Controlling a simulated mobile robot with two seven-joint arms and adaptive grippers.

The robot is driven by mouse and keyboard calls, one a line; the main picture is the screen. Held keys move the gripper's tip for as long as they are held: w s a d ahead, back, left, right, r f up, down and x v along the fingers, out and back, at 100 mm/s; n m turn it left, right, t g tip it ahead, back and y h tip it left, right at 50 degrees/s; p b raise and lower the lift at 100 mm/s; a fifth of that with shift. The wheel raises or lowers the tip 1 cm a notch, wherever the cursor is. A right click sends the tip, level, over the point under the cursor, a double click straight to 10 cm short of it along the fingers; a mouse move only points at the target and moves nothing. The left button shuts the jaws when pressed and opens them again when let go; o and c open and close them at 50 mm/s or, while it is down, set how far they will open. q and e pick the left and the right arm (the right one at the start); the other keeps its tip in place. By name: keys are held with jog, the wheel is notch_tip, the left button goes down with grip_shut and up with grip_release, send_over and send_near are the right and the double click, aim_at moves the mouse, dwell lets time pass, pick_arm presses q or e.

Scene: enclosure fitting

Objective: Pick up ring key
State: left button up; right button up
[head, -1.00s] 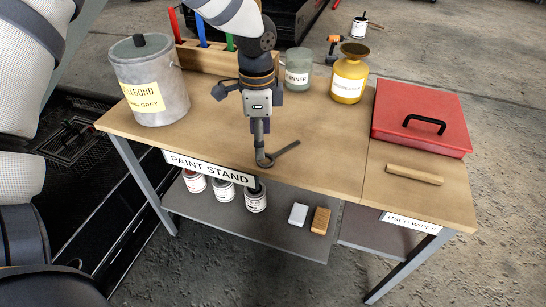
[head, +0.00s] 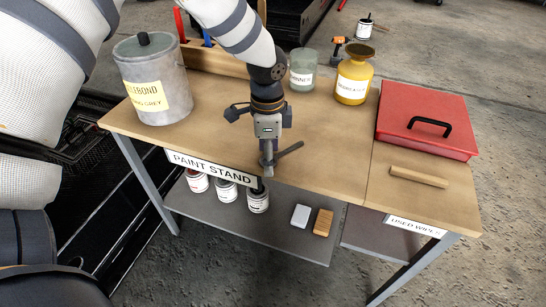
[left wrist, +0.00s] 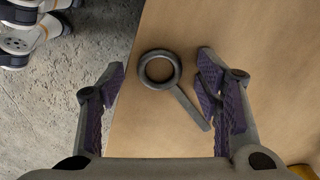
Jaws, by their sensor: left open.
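The ring key (left wrist: 180,93) is a dark grey ring with a straight flat handle. It lies on the wooden bench top near its front edge. In the left wrist view it sits between the two spread fingers of my left gripper (left wrist: 165,95), with the handle's end close to the right finger. In the head view its handle (head: 290,150) shows to the right of my left gripper (head: 268,160), which hides most of the ring. My left gripper is open, pointing down above the key. I cannot tell its exact height. My right gripper is not in view.
A grey pail (head: 155,95) stands at the bench's left. A yellow bottle (head: 354,78) and a thinner jar (head: 303,70) stand at the back. A red case (head: 428,120) and a wooden bar (head: 418,177) lie right. Several cans sit on the lower shelf (head: 280,228).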

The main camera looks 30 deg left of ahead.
pick_arm(q)
jog(key=c, duration=1.1)
jog(key=shift+c, duration=0.2)
